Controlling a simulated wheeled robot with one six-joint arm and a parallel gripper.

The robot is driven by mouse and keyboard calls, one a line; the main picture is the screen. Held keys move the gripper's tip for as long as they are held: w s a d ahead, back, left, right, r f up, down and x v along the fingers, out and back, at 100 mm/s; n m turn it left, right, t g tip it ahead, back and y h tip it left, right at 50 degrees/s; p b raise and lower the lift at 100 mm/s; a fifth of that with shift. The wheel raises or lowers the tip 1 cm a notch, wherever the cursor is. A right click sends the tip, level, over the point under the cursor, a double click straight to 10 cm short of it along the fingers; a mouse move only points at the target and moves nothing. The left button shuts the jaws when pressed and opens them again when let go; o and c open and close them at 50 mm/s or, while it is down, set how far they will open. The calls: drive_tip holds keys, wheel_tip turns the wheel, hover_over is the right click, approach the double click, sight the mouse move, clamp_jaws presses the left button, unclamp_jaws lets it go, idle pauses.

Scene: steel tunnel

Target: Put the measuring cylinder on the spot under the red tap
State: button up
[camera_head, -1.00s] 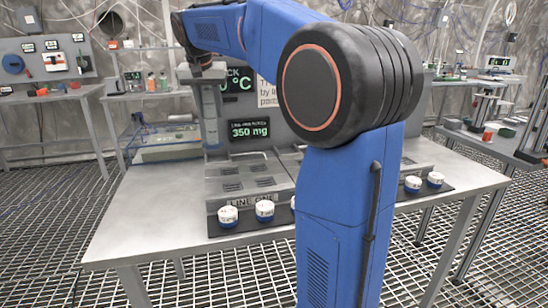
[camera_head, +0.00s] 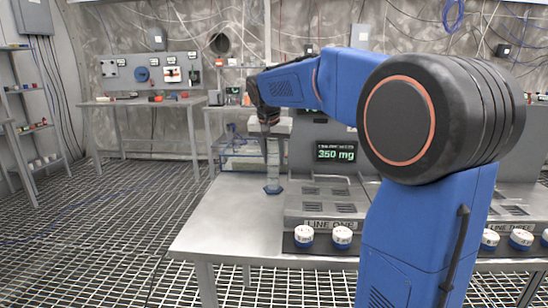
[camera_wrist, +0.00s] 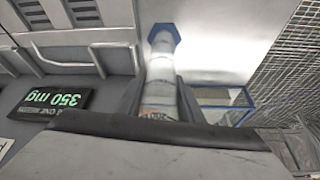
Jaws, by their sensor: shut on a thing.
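My gripper (camera_head: 267,128) is shut on the clear measuring cylinder (camera_head: 273,176), which hangs upright below it with its blue six-sided foot down. The cylinder is over the left part of the steel table (camera_head: 220,215), just left of the LINE ONE unit. I cannot tell whether its foot touches the table. In the wrist view the cylinder (camera_wrist: 160,72) runs between the dark fingers (camera_wrist: 160,100), and its blue foot is at the top. I see no red tap and no spot under one in these views.
The LINE ONE unit (camera_head: 318,207) and its 350 mg display (camera_head: 336,151) stand right of the cylinder. Round white pots (camera_head: 304,236) line the front. A blue-edged clear tank (camera_head: 240,150) stands behind. Open grating floor (camera_head: 110,215) lies left, with a bench (camera_head: 140,101) beyond.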

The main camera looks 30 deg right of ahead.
drive_tip(key=o, duration=0.8)
drive_tip(key=shift+f, duration=0.1)
drive_tip(key=shift+c, duration=0.2)
drive_tip(key=o, duration=0.3)
drive_tip(key=shift+o, duration=0.2)
